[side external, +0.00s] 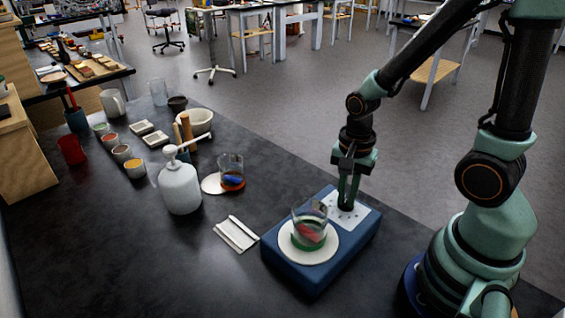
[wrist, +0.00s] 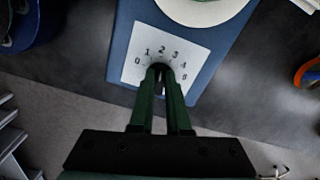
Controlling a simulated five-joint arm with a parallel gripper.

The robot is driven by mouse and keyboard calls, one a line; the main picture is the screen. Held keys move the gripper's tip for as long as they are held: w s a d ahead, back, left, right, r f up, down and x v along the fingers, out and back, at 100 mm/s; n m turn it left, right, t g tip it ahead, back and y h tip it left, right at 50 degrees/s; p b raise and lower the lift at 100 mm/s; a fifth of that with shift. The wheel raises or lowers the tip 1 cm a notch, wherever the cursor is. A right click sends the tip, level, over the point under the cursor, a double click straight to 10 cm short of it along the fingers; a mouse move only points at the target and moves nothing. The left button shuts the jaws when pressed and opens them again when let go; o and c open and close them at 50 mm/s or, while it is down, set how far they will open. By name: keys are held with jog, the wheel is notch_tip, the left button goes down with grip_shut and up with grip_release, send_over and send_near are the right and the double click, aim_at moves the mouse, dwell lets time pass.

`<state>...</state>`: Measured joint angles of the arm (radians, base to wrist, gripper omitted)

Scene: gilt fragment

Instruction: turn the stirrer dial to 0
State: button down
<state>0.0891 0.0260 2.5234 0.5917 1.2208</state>
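The blue stirrer (side external: 300,270) stands at the table's right front, with a round white plate (side external: 328,250) on top. Its white number panel (wrist: 190,55) shows in the wrist view, with 0 at the left, then 1, 2, 3 and 4 clockwise around the dial. The small black dial (wrist: 157,67) is mostly hidden by my fingertips, and I cannot read its pointer. My gripper (side external: 347,205) points down at the panel; in the wrist view its two green fingers (wrist: 161,76) are close together on either side of the dial and look shut on it.
A glass beaker (side external: 310,228) with red and green contents stands on the stirrer plate, close to my gripper. A white tray (side external: 236,234), a white pump bottle (side external: 180,187) and another beaker (side external: 230,170) are to the left. The table's front left is clear.

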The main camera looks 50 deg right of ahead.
jog(key=shift+n, duration=0.3)
jog(key=n, duration=0.5)
jog(key=shift+s+d+n, duration=0.1)
jog(key=shift+s+n, duration=0.05)
jog(key=shift+n, duration=0.15)
jog(key=n, duration=0.5)
jog(key=shift+s+d+n, duration=0.1)
jog(key=shift+d+n, duration=0.05)
jog(key=shift+n, duration=0.15)
dwell(0.4)
jog(key=c, duration=0.9)
grip_release()
notch_tip(320, 180, up, 12)
jog(key=shift+r, duration=0.1)
